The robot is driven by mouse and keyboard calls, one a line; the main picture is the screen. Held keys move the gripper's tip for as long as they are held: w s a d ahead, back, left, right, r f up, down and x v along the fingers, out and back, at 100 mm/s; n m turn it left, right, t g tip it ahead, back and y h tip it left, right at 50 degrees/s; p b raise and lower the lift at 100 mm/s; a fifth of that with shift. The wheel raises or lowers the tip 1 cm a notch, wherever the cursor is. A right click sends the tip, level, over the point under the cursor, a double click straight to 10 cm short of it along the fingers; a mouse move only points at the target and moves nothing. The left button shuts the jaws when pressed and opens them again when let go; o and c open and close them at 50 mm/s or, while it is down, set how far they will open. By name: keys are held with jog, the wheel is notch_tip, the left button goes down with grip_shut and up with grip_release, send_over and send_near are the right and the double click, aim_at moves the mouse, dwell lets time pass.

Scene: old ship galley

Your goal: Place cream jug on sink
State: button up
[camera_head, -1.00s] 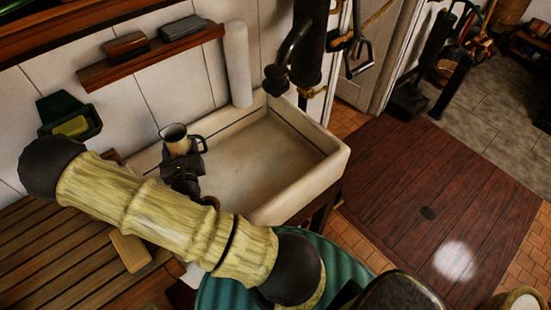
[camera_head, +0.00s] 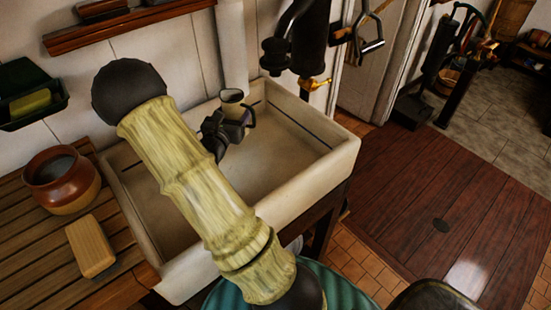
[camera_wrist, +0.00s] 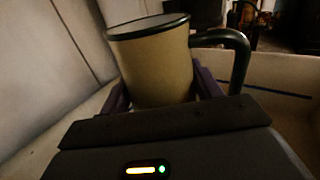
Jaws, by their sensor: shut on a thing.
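The cream jug (camera_head: 232,98) is small and cream coloured with a dark rim and dark handle. My gripper (camera_head: 236,115) is shut on it and holds it upright over the back part of the sink. In the wrist view the jug (camera_wrist: 158,68) sits between the two fingers of my gripper (camera_wrist: 162,95), its handle to the right. The sink (camera_head: 290,185) is a wide, pale, rectangular basin. My arm crosses in front of its left part and hides some of it. I cannot tell whether the jug's base touches anything.
A brown clay pot (camera_head: 62,182) and a wooden block (camera_head: 91,247) stand on the slatted counter (camera_head: 35,240) left of the sink. A dark pump with a brass spout (camera_head: 316,83) stands behind the sink. The basin's right part is empty.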

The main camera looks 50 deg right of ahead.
jog(key=s+d+f+m+g+h+b, duration=0.1)
jog(key=s+d+f+m+g+b, duration=0.1)
jog(key=d+b, duration=0.6)
jog(key=s+d+m+g, duration=0.1)
jog(key=s+d+g, duration=0.1)
jog(key=s+d, duration=0.1)
jog(key=shift+s+d+f+h, duration=0.2)
jog(key=shift+d+f+h, duration=0.1)
jog(key=shift+d, duration=0.05)
notch_tip(320, 180, down, 6)
jog(key=b, duration=0.1)
jog(key=shift+f, duration=0.15)
jog(key=shift+f, duration=1.9)
